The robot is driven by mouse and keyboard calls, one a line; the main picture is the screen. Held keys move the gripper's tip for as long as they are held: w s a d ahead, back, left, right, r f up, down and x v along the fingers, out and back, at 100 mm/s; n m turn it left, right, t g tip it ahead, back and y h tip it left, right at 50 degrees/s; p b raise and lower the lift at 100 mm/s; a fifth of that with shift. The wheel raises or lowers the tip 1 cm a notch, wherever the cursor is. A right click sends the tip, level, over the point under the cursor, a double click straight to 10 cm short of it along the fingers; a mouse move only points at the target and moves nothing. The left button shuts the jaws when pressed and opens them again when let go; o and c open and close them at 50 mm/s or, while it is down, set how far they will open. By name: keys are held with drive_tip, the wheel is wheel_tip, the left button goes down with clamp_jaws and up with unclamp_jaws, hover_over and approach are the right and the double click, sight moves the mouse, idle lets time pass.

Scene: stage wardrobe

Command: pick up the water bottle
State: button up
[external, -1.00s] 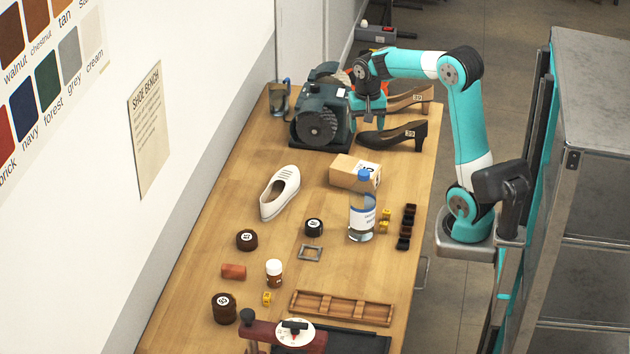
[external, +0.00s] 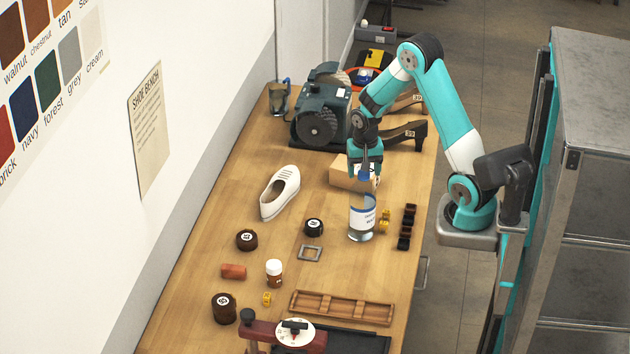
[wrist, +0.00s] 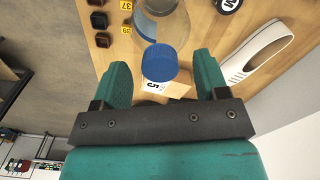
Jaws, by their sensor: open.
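The water bottle (external: 361,220) stands upright on the wooden bench, clear with a white and blue label and a blue cap. In the wrist view its blue cap (wrist: 160,63) shows between my two teal fingers, with a gap on both sides. My gripper (external: 366,176) points down over the bottle's top, its fingers open around or just above the cap. The cap is partly hidden by the fingers in the external view. The wrist view (wrist: 163,76) shows nothing gripped.
A cardboard box (external: 345,172) stands close behind the bottle. Small dark blocks (external: 406,226) and yellow tags (external: 385,222) lie to its right. A white shoe (external: 280,192) and a black-lidded jar (external: 314,227) are to its left. A wooden tray (external: 341,308) lies in front.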

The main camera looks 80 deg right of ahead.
drive_tip(key=shift+f, duration=0.95)
drive_tip(key=shift+c, duration=0.4)
clamp_jaws()
drive_tip(key=shift+r, duration=0.1)
drive_tip(key=shift+r, duration=0.1)
